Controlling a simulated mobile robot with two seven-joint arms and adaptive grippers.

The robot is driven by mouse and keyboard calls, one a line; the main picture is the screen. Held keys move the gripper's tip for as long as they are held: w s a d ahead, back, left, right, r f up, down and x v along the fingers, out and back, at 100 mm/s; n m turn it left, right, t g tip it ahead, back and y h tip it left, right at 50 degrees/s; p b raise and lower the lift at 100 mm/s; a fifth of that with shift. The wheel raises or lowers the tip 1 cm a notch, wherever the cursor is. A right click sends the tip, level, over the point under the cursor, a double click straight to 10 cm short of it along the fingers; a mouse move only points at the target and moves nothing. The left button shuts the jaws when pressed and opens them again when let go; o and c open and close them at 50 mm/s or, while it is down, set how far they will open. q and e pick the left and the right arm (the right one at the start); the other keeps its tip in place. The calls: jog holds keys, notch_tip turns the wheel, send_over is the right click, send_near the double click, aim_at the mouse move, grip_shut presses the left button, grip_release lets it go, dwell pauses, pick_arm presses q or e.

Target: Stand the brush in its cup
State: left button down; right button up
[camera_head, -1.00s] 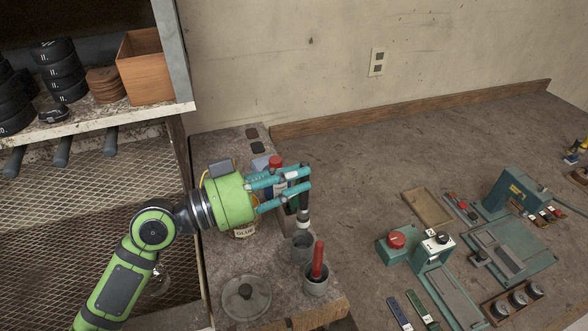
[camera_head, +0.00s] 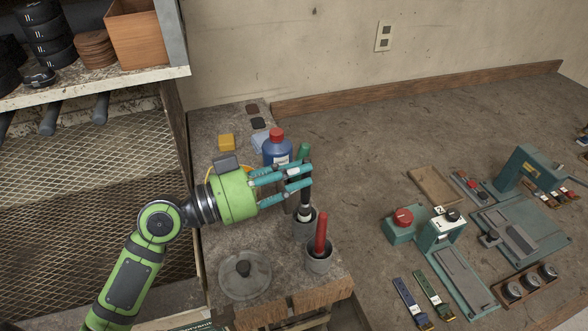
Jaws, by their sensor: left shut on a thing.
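My left gripper (camera_head: 301,181) is shut on an upright brush with a green handle top (camera_head: 304,152), a dark lower part and a pale band (camera_head: 304,211) near its lower end. The brush's lower end is at the mouth of a grey cup (camera_head: 304,230), apparently just inside its rim; how deep it reaches is hidden. A second grey cup (camera_head: 319,264) stands just in front, with a red-handled brush (camera_head: 321,232) upright in it. My right gripper is not in view.
A blue bottle with a red cap (camera_head: 277,147) stands behind my left gripper. A round grey lid (camera_head: 245,275) lies left of the cups, near the bench's front edge. A yellow block (camera_head: 227,142) lies farther back. Teal machines (camera_head: 442,232) occupy the right bench.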

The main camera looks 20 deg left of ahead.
pick_arm(q)
jog(key=shift+f+b, duration=1.15)
jog(key=shift+f, duration=0.25)
jog(key=c, duration=1)
grip_release()
jog(key=v, duration=1.2)
